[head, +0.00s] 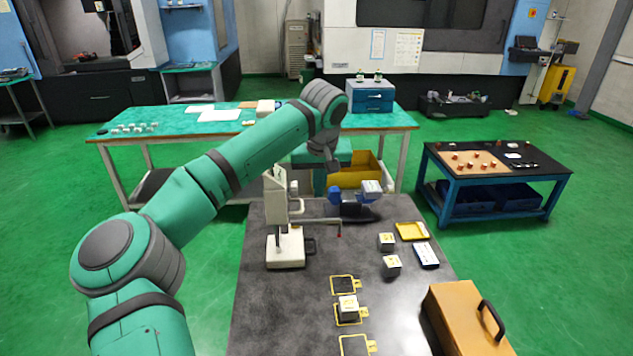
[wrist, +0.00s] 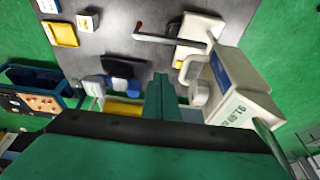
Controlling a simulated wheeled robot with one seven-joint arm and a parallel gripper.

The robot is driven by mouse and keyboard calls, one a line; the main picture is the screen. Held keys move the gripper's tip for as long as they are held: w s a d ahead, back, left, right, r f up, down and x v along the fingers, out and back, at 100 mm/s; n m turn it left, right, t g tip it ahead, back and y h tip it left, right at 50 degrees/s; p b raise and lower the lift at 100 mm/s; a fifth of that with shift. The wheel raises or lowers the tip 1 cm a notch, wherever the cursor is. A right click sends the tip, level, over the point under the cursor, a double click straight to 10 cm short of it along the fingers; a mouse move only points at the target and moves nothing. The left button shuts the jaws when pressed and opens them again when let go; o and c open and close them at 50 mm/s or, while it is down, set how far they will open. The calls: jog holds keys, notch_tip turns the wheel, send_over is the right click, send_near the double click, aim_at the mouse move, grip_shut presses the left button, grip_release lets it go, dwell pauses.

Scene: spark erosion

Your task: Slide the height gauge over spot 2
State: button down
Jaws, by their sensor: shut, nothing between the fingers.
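The height gauge (head: 284,225) is a cream instrument with an upright column on a square base, standing on the dark bench in the head view. Its thin arm with a red tip reaches right. In the wrist view the gauge (wrist: 240,98) is at the right, with its red-tipped arm at the top. My gripper (wrist: 160,80) is shut and empty, beside the gauge's body and apart from its pale handle loop. Yellow-framed spots (head: 343,284) form a column on the bench; their numbers are too small to read. A pale cube (head: 348,303) sits on the middle spot.
Two pale cubes (head: 388,254), a yellow tray (head: 412,231) and a white-and-blue box (head: 426,255) lie right of the gauge. The bench (head: 270,315) is clear in front of the gauge and left of the spots.

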jog(key=shift+s+f, duration=0.35)
jog(key=shift+f, duration=0.5)
jog(key=shift+s+f, duration=0.3)
jog(key=shift+f, duration=0.6)
jog(key=shift+s+f, duration=0.35)
jog(key=shift+f, duration=0.5)
